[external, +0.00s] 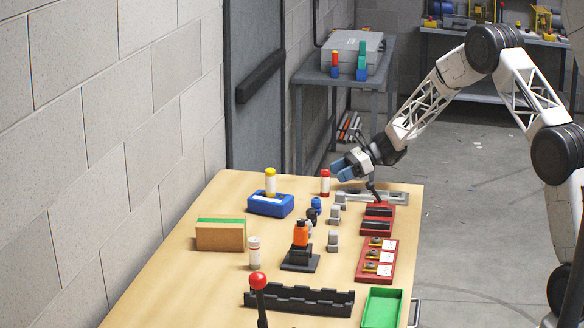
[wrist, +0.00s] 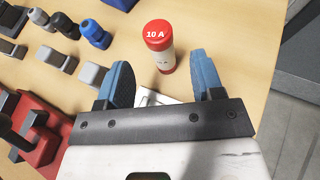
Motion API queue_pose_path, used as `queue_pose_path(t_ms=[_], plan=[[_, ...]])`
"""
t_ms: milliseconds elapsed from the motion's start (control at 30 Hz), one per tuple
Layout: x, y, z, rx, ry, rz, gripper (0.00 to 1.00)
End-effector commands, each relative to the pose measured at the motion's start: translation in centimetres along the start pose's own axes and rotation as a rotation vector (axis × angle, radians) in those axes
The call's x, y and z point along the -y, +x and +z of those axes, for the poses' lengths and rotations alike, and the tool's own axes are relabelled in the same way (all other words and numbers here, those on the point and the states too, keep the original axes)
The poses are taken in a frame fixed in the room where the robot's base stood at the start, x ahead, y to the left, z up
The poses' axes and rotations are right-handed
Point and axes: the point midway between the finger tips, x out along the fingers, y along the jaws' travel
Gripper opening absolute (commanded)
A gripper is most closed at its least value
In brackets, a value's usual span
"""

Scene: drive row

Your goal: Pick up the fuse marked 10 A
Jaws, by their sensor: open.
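The fuse marked 10 A (wrist: 159,50) is a white cylinder with red ends, standing upright on the wooden table. The label reads on its red top in the wrist view. In the external view the red-capped fuse (external: 325,184) stands near the far edge of the table. My gripper (external: 345,169) is open and empty, just right of the fuse and above the table there. In the wrist view my gripper's blue fingers (wrist: 160,72) are spread, with the fuse beyond and between them, apart from both.
A white-capped fuse (external: 254,253) stands nearer. Red blocks (external: 366,222) and a grey rail (external: 396,197) lie on the right. Small grey and blue connectors (wrist: 94,33) sit left of the fuse.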

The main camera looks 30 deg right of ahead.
Motion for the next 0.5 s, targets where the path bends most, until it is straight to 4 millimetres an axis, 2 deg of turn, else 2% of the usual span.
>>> queue_pose_path(t_ms=[267, 500], plan=[[0.0, 0.1, 0.0, 0.0, 0.0, 0.0, 0.61], [0.0, 1.7, 0.1, 0.0, -0.001, 0.001, 0.61]])
